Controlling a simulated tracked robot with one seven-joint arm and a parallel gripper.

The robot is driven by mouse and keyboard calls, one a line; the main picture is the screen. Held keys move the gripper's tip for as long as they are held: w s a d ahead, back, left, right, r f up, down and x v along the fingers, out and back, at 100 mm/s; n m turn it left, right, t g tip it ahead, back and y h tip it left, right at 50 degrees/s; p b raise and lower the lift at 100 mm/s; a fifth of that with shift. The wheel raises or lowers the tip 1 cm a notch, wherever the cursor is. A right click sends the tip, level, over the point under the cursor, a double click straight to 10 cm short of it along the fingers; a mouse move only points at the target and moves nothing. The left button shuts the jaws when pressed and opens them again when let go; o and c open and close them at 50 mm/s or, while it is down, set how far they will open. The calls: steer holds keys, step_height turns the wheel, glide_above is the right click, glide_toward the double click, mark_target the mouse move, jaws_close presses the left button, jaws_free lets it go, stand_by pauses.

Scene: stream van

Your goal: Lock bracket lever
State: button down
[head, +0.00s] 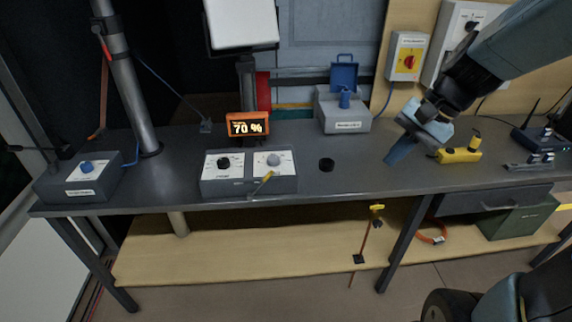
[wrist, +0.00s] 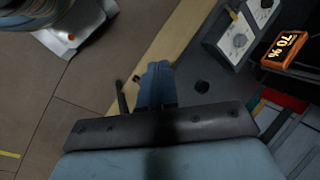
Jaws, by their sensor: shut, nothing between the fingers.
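My gripper (head: 399,152) hangs over the right half of the dark workbench, its blue fingers pointing down and left, with the fingertips close together. The wrist view shows the fingers (wrist: 157,82) shut and empty above the bench's front edge. A yellow-handled piece (head: 376,208) hangs below the bench edge on an orange strap. I cannot tell for certain which of these is the bracket lever.
A black puck (head: 326,164) lies on the workbench (head: 300,148) left of my gripper. An orange 70 % display (head: 247,125) stands behind the dial box. A grey box with an open blue lid (head: 344,110) stands at the back. A yellow tool (head: 459,155) lies right of my gripper.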

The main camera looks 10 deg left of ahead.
steer(key=w+a+f+m+y, duration=0.4)
steer(key=w+a+f+m, duration=0.1)
steer(key=f, duration=0.3)
steer(key=w+a+f+m+g+y, duration=0.1)
steer(key=w+a+f+m+y, duration=0.4)
steer(key=w+a+f+m, duration=0.1)
step_height(320, 180, down, 2)
steer(key=shift+w+f+m, duration=0.25)
steer(key=shift+w+m, duration=0.5)
steer(key=shift+m, duration=0.15)
glide_toward(271, 177)
step_height(271, 177, down, 4)
steer(key=a, duration=0.2)
steer(key=shift+a+r, duration=0.4)
steer(key=shift+a, duration=0.2)
steer(key=shift+a+r, duration=0.4)
steer(key=shift+a, duration=0.2)
steer(key=shift+a+r, duration=0.2)
steer(key=shift+a, duration=0.2)
